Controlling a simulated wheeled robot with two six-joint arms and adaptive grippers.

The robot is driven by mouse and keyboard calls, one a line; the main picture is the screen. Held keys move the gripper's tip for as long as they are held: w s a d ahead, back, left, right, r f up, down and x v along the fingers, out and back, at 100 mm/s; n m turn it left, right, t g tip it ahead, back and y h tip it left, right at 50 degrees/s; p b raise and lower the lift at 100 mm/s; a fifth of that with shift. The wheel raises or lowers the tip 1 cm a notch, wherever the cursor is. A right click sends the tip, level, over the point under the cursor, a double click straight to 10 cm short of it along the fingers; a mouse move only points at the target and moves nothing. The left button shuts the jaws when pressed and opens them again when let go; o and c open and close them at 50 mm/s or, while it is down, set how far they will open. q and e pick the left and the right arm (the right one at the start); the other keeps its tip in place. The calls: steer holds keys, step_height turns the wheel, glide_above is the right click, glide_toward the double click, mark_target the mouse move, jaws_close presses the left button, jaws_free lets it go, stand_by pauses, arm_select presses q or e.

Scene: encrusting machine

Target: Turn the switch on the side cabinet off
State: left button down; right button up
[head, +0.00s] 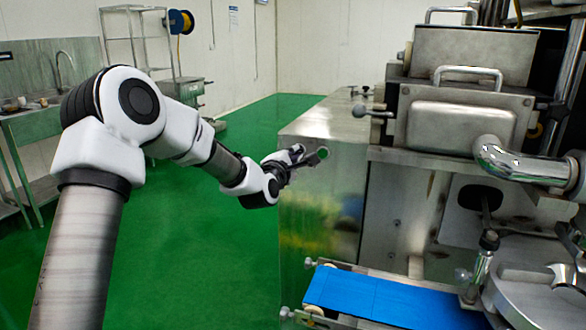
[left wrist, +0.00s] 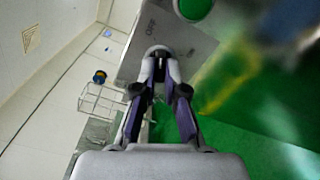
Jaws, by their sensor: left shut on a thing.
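The side cabinet (head: 318,205) is a shiny steel box on the near side of the machine, and its side panel also shows in the left wrist view (left wrist: 190,45). My left gripper (head: 300,156) is at the cabinet's upper side in the head view. In the left wrist view my left gripper (left wrist: 160,66) is closed around the switch (left wrist: 159,52), which is mostly hidden between the fingertips. The letters OFF are on the panel just beyond the switch. My right gripper is not in view.
A blue conveyor belt (head: 375,298) runs in front of the machine, below the cabinet. Steel pipes and hoppers (head: 465,115) stand at the right. A sink table (head: 35,125) and a wire shelf (head: 135,40) stand at the back left. The green floor is open.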

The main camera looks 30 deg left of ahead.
arm_select(q)
steer(key=n+b, duration=0.3)
stand_by(0.7)
steer(key=c, duration=1.3)
jaws_free()
steer(key=shift+o, duration=0.3)
steer(key=shift+w+d, duration=0.15)
steer(key=shift+d, duration=0.05)
